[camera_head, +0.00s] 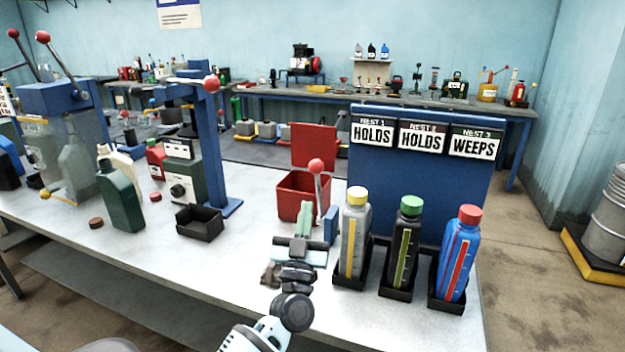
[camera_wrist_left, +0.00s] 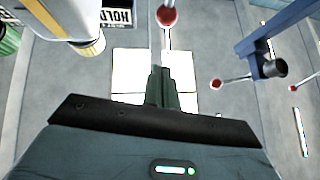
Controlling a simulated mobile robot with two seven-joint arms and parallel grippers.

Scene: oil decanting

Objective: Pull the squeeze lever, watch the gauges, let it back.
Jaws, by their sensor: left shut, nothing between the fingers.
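The squeeze lever (camera_head: 316,167) stands upright, a grey rod with a red ball knob, just left of the nest panel. Its knob (camera_wrist_left: 167,16) also shows at the top of the left wrist view. My left gripper (camera_head: 303,213) is shut and empty, its greenish fingers pointing at the lever; they show in the wrist view (camera_wrist_left: 163,80), short of the knob and apart from it. Three bottles with level strips stand in black nests: a grey one (camera_head: 345,262), a black one (camera_head: 393,268) and a blue one (camera_head: 447,276). Signs above read HOLDS, HOLDS and WEEPS. My right gripper is out of view.
A blue panel (camera_head: 415,190) rises behind the bottles. An open red box (camera_head: 294,203) stands behind my left gripper. A black tray (camera_head: 200,223), a dark green bottle (camera_head: 120,200) and a blue press post (camera_head: 212,150) stand left. White tabletop (camera_head: 180,275) is clear at front left.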

